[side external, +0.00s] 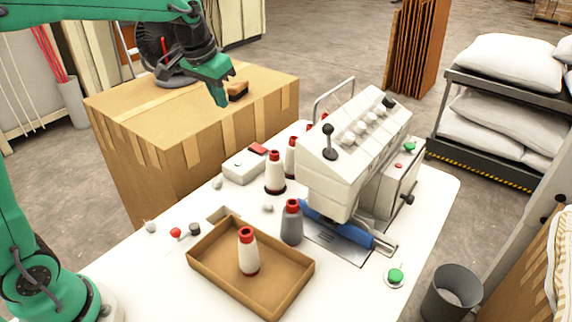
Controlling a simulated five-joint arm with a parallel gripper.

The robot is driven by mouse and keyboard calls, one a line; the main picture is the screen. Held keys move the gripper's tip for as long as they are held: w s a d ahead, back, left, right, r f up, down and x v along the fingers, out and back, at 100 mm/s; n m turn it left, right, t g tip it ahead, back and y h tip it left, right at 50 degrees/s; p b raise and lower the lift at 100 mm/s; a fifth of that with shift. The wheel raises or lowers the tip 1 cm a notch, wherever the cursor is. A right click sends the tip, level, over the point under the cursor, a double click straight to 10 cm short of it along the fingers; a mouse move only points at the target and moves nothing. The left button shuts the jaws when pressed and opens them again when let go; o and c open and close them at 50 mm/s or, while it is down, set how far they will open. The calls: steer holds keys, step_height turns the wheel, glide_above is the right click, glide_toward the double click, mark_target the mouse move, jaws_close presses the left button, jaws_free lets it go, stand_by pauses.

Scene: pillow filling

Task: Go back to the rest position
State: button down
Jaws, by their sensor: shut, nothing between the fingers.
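My gripper (231,94) is at the upper left, at the end of my green arm. It is above the table's far left side, in front of the big cardboard box in the picture. Its fingers are shut and hold nothing. No rest position is marked in view.
A white sewing machine (352,140) stands on the white table (150,260). A brown tray (215,275) holds a red-and-white cone (248,252). A grey cone (291,225) stands beside it. A large cardboard box (130,120) is behind. Pillows (505,62) lie on a rack at right.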

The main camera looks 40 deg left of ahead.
steer(key=s+d+f+t, duration=0.1)
steer(key=s, duration=1)
steer(key=s+d+f+t, duration=0.1)
steer(key=s+f, duration=0.1)
steer(key=s, duration=1)
steer(key=shift+d, duration=0.3)
steer(key=shift+s, duration=0.1)
